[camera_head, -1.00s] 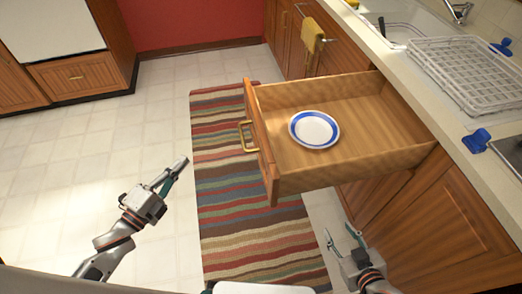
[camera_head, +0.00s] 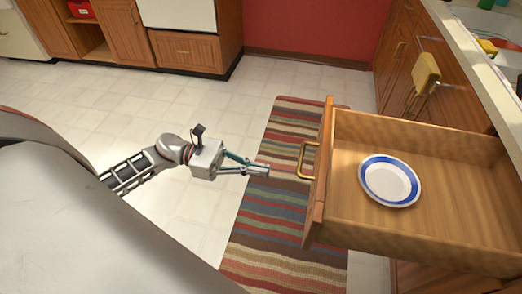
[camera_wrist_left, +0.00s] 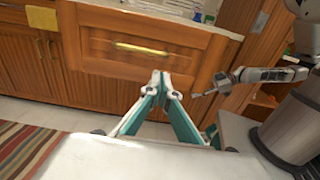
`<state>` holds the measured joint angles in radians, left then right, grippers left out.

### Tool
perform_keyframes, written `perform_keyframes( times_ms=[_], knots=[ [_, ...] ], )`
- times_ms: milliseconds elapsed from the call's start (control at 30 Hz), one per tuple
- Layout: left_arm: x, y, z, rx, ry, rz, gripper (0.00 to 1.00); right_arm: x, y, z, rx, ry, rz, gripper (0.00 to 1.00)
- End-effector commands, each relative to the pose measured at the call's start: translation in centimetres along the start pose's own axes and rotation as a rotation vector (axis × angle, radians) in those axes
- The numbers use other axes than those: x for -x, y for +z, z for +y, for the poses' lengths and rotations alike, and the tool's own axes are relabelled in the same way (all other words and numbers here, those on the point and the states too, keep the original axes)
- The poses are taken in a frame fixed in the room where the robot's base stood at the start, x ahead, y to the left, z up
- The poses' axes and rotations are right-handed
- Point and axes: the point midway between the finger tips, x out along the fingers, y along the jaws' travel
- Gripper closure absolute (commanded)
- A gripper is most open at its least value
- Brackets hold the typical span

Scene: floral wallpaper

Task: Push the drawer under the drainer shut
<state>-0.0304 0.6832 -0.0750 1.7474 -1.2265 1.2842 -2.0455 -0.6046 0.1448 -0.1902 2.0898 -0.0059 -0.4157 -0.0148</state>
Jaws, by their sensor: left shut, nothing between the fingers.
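The wooden drawer (camera_head: 340,215) is pulled out at the right of the head view, with a blue-rimmed white plate (camera_head: 390,181) inside. Its brass handle (camera_head: 308,160) is on the front facing my left gripper (camera_head: 266,170). That gripper is shut and empty, a short gap from the drawer front. In the left wrist view the shut fingertips (camera_wrist_left: 161,78) point at the drawer front (camera_wrist_left: 200,63), just below its handle (camera_wrist_left: 140,48). My right gripper (camera_wrist_left: 197,94) shows small at the right of that view; its finger opening is unclear.
A striped rug (camera_head: 270,215) lies on the tiled floor under the drawer front. A yellow towel (camera_head: 427,76) hangs on the cabinet behind the drawer. The counter edge (camera_head: 470,55) runs along the right. Open floor (camera_head: 170,105) lies to the left.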

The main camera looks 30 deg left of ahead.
Motion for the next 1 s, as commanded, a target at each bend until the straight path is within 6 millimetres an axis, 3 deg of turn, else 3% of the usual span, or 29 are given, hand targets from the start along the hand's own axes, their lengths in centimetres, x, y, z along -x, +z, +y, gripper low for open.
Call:
perform_keyframes(
  times_ms=[300,500,700,1000],
  knots=[
    [-6.4,0.5,0.1,-0.001,0.0,-0.007,1.0,0.4,0.2,-0.2,-0.014,-0.001,-0.012,0.59],
    [-9.3,0.3,0.1,0.001,0.001,-0.005,1.0,0.6,-0.2,-0.2,-0.019,-0.002,-0.006,0.59],
    [-10.5,0.1,0.0,0.003,0.001,-0.003,1.0,0.6,-0.3,-0.2,-0.018,-0.004,-0.004,0.59],
    [-10.7,0.0,0.0,0.004,0.001,-0.002,1.0,0.7,-0.2,-0.2,-0.017,-0.007,-0.007,0.59]
  ],
)
